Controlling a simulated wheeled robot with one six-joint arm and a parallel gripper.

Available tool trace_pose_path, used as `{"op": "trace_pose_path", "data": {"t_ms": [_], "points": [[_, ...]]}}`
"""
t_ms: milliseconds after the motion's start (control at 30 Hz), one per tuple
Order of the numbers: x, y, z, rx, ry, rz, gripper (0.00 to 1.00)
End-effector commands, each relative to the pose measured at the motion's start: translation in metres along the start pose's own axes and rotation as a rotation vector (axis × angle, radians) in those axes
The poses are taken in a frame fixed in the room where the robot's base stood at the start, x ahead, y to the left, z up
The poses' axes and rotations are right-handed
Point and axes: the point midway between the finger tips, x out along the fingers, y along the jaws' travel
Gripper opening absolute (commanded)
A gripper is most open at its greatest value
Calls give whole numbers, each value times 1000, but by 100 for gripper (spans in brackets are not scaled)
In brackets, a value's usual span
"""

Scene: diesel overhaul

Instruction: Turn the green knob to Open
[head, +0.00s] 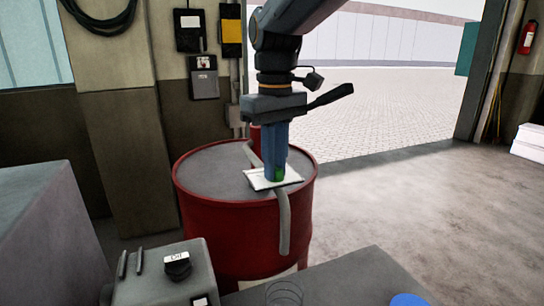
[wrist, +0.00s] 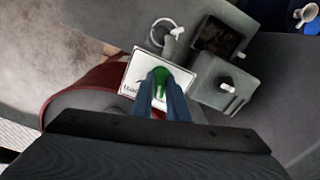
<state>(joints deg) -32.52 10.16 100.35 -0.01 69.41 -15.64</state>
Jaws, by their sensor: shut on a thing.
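The green knob (head: 279,173) sits on a white label plate (head: 262,182) on top of a red drum (head: 226,236). My gripper (head: 276,176) points straight down over the drum, its blue fingers shut on the knob from both sides. In the wrist view the green knob (wrist: 160,83) shows between the fingertips, with the white plate (wrist: 133,77) around it.
A grey hose (head: 283,220) hangs over the drum's rim. A grey box with a black knob (head: 177,264) stands at the front left, beside a grey surface (head: 345,283) with a blue round thing (head: 408,299).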

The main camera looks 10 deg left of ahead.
Motion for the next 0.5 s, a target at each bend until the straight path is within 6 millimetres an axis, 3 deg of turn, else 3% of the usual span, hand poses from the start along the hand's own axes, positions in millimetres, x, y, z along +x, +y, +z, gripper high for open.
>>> {"op": "trace_pose_path", "data": {"t_ms": [500], "points": [[-3,1,3,667,-6,-1,6]]}}
